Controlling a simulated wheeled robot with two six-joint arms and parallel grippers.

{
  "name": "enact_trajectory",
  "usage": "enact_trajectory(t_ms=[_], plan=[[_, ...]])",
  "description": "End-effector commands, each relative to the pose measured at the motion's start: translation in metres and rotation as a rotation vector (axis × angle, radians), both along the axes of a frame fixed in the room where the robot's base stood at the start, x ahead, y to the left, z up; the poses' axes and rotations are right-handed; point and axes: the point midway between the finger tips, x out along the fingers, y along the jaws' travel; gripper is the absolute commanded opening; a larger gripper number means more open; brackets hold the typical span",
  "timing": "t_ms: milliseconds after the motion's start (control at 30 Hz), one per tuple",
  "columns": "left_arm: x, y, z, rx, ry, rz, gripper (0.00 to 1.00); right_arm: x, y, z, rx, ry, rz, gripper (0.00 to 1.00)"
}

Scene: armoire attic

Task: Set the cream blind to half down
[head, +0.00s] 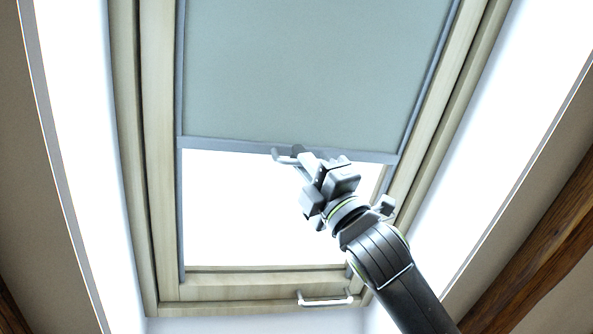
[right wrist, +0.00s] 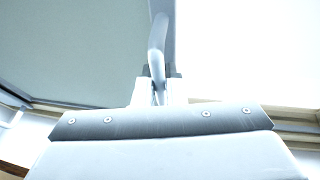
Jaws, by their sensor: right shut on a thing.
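The blind (head: 300,70) hangs in the skylight window and looks pale grey-green here. It covers roughly the upper half or more of the opening, and bright glass shows below its grey bottom bar (head: 230,145). A small curved handle (head: 281,156) sits at the middle of that bar. My right gripper (head: 300,162) reaches up from the lower right and is shut on the handle. In the right wrist view the handle (right wrist: 158,45) runs up from between the fingertips, with the blind (right wrist: 70,45) on the left. My left gripper is not in view.
A wooden window frame (head: 159,200) surrounds the blind, with grey side rails along the opening. A second pale handle (head: 325,300) is on the lower frame. White sloped reveals flank the window, and a dark wooden beam (head: 540,240) is at the right.

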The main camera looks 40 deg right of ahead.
Motion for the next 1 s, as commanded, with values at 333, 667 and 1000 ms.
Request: enact_trajectory(t_ms=[333,667,1000], plan=[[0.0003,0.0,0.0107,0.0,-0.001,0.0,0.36,-0.0114,0.0056,0.013,0.001,-0.002,-0.002,0.0],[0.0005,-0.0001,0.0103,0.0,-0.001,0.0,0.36,-0.011,0.0055,0.0123,0.001,-0.001,-0.001,0.23],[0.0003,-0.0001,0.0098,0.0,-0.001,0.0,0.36,-0.0108,0.0058,0.0115,0.0,0.0,0.0,0.32]])
